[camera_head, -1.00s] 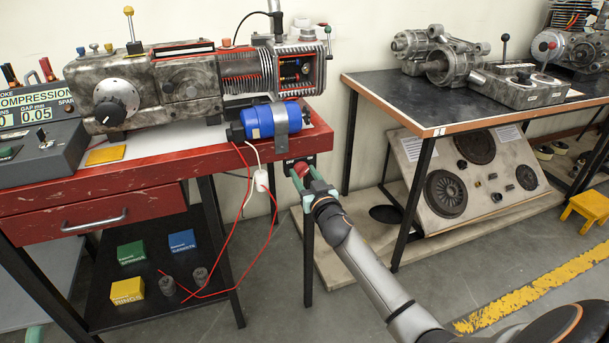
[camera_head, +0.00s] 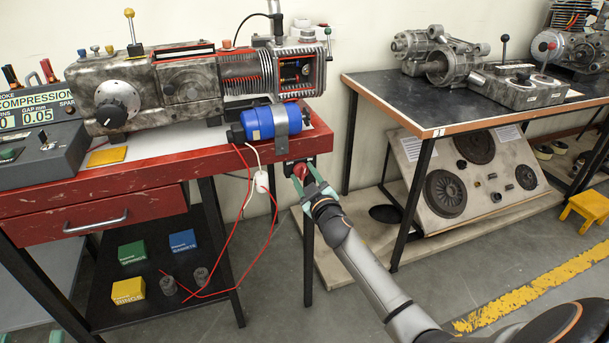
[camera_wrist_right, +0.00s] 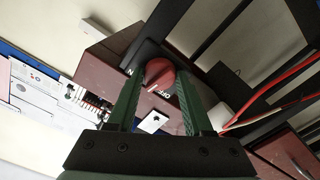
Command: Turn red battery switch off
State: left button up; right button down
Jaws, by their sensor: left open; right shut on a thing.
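The red battery switch (camera_head: 300,169) is a round red knob on a dark mount at the right end of the red bench. In the right wrist view the red knob (camera_wrist_right: 159,74) has a pale pointer line, and an OFF label shows beside it. My right gripper (camera_head: 309,180) reaches it from the front, with its green fingers on both sides of the knob. It is shut on the knob; the fingertip contact is partly hidden. Only the green fingertips of my left gripper (camera_head: 18,336) show at the bottom left edge, apart and away from the switch.
A blue cylinder (camera_head: 262,122) is clamped on the red bench (camera_head: 150,172) above the switch. A red cable (camera_head: 268,225) and a white cable hang left of my right gripper. A dark table (camera_head: 460,105) with gearboxes stands right. Floor between is partly open.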

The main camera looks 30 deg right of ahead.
jog(key=n, duration=0.3)
jog(key=shift+n, duration=1.3)
jog(key=n, duration=0.4)
pick_arm(q)
jog(key=shift+w+a+f+n+g+y, duration=0.15)
jog(key=shift+w+f+n+y, duration=0.1)
jog(key=shift+f, duration=0.15)
jog(key=shift+w+d+f+n+g+y, duration=0.1)
jog(key=shift+f+n+y, duration=0.05)
jog(key=shift+f+y, duration=0.2)
jog(key=shift+w+a+f+n+g+y, duration=0.1)
jog(key=shift+w+f+n+g+y, duration=0.1)
jog(key=shift+f, duration=0.25)
pick_arm(e)
jog(key=shift+n, duration=0.8)
jog(key=shift+c, duration=1.5)
grip_release()
jog(key=shift+s, duration=0.1)
